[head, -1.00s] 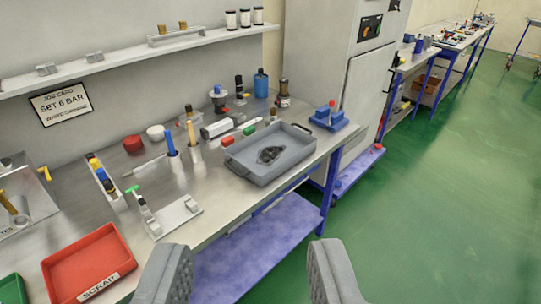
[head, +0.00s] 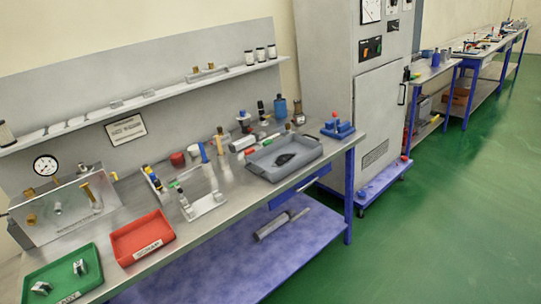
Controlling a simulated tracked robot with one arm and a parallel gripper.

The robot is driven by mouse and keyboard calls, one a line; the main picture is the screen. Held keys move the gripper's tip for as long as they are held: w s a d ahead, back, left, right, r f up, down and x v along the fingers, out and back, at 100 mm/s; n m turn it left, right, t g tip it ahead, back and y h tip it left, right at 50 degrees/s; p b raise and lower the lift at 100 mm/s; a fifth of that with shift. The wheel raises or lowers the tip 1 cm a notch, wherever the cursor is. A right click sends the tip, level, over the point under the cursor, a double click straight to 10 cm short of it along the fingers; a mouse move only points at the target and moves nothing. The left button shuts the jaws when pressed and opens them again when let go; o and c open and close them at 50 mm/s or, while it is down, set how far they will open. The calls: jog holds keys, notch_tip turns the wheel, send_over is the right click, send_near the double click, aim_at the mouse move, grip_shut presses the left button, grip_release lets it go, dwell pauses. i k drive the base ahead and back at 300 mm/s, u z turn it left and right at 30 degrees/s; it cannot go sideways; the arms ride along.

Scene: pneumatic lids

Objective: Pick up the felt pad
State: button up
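I cannot pick out the felt pad for certain in the head view. A dark, flat-looking item (head: 286,159) lies in the grey tray (head: 270,173) at the right end of the bench; it is too small and blurred to tell what it is. My gripper is out of the picture, so its fingers and anything between them are hidden.
The steel bench (head: 225,208) also bears a red tray (head: 142,238), a green tray (head: 62,277), a grey stand (head: 205,206) and several bottles and small parts. A grey cylinder (head: 280,224) lies on the blue lower shelf. A grey cabinet (head: 375,120) stands beyond the bench. Green floor is clear at right.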

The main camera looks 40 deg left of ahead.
aim_at(249, 151)
jog(key=u, duration=0.15)
jog(key=i, duration=2.4)
jog(key=u, duration=1.25)
jog(key=i, duration=1)
jog(key=u, duration=0.9)
jog(key=i, duration=0.35)
jog(key=u, duration=0.25)
